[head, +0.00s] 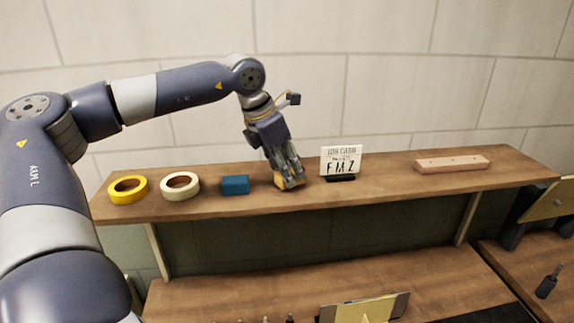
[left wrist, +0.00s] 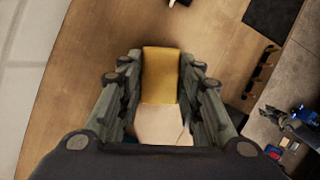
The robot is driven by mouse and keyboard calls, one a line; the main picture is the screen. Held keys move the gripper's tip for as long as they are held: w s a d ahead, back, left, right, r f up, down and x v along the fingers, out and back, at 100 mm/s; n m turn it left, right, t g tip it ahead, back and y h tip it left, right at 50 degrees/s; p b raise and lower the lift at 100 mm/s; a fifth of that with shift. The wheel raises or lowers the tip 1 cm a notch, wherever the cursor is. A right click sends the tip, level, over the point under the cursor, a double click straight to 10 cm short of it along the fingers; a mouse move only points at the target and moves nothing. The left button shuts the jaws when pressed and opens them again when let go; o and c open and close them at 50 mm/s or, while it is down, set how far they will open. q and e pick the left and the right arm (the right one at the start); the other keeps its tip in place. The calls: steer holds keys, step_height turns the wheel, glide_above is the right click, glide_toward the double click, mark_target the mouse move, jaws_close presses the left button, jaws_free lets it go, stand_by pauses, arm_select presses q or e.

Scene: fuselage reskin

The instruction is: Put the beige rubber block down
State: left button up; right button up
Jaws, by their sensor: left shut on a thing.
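The beige rubber block (head: 291,184) is between the fingers of my left gripper (head: 287,178), low over the upper wooden shelf (head: 390,183). In the left wrist view the gripper (left wrist: 160,95) is shut on the block (left wrist: 160,75), with a finger on each side. Its far face looks orange-yellow and its near face pale beige. The block's lower end is at about the shelf surface, but I cannot tell whether it touches. My right gripper is not in view.
On the shelf, left of the gripper, are a yellow tape roll (head: 128,189), a cream tape roll (head: 180,185) and a blue block (head: 235,184). A job card on a stand (head: 341,162) is close on the right. A pinkish bar (head: 452,164) lies farther right, with bare shelf between.

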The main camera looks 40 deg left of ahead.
arm_select(q)
steer(key=shift+s+f, duration=0.15)
steer(key=shift+f, duration=0.3)
steer(key=shift+a+f, duration=0.1)
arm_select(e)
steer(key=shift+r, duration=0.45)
arm_select(q)
steer(key=o, duration=0.9)
steer(key=shift+o, duration=0.2)
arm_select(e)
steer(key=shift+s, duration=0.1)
